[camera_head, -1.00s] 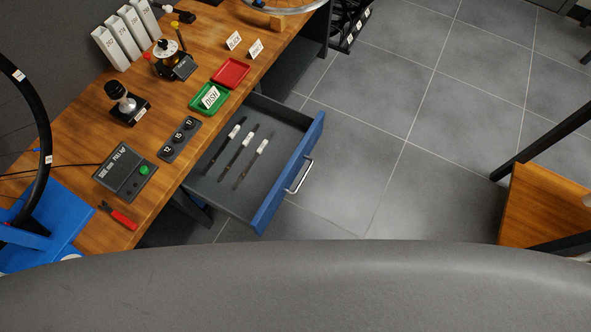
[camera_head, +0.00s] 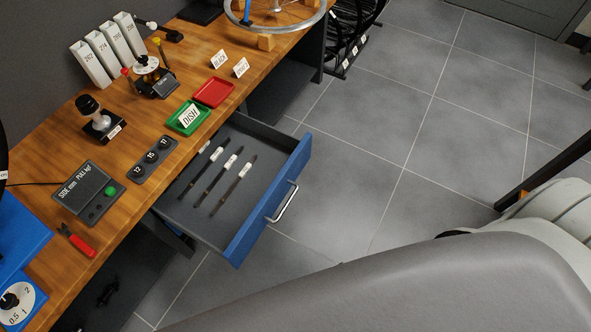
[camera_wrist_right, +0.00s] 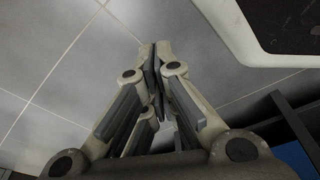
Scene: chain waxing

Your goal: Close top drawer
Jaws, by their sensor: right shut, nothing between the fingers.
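The top drawer (camera_head: 227,201) stands pulled out from under the wooden workbench in the head view. It has a grey inside, a blue front (camera_head: 268,203) and a silver bar handle (camera_head: 283,202). Several dark rods with white labels (camera_head: 216,150) lie in it. My right gripper (camera_wrist_right: 156,50) shows in the right wrist view with its fingers together and nothing between them, above grey floor tiles and apart from the drawer handle. A small blue panel (camera_wrist_right: 295,158) shows at that view's lower right edge. My left gripper is not in view.
The workbench (camera_head: 130,112) carries a green dish (camera_head: 182,125), a red tray (camera_head: 213,92), a grey meter box (camera_head: 88,193) and red-handled pliers (camera_head: 77,241). Tiled floor (camera_head: 370,130) in front of the drawer is clear.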

